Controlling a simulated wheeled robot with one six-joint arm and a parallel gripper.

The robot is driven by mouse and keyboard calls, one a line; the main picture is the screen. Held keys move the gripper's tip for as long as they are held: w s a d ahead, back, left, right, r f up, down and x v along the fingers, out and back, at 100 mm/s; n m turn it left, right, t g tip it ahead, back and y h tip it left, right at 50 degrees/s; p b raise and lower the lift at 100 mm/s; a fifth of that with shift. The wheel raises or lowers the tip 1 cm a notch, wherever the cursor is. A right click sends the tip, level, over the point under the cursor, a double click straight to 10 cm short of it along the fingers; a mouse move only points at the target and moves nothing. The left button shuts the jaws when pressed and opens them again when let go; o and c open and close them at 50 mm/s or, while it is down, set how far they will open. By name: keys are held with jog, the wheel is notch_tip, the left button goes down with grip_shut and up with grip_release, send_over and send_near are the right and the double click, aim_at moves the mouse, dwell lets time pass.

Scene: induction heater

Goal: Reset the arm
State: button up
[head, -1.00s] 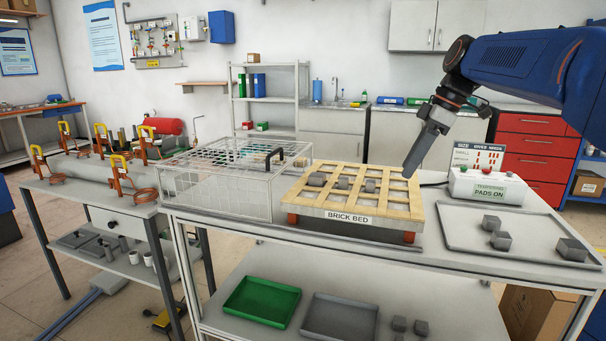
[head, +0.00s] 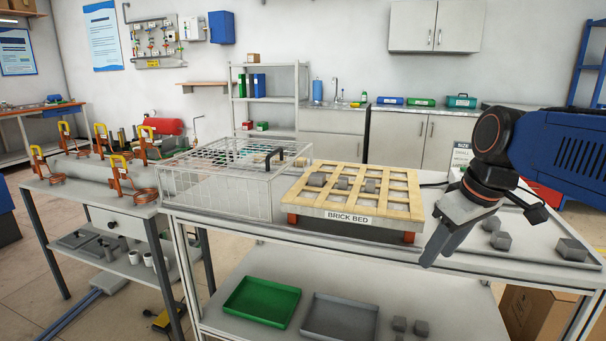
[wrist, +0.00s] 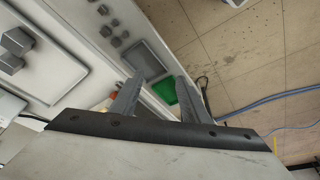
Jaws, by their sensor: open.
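My gripper (head: 446,246) hangs at the right of the head view, in front of the table's front edge, with its fingers pointing down and to the left. In the wrist view its two fingers (wrist: 160,95) are apart with nothing between them, so it is open and empty. My blue arm comes in from the right edge of the head view.
The brick bed (head: 350,222), with several grey blocks on its wooden grid, is left of my gripper. A grey tray (head: 578,262) with blocks is to the right. A wire cage (head: 222,190) stands left. The lower shelf holds a green tray (head: 262,302) and a grey tray (head: 340,318).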

jog(key=s+d+f+m+t+h, duration=0.1)
jog(key=s+f+m, duration=0.4)
jog(key=s+f, duration=0.7)
jog(key=shift+s+d+f+m+t+h, duration=0.25)
jog(key=shift+d+f, duration=0.25)
jog(key=shift+f, duration=0.35)
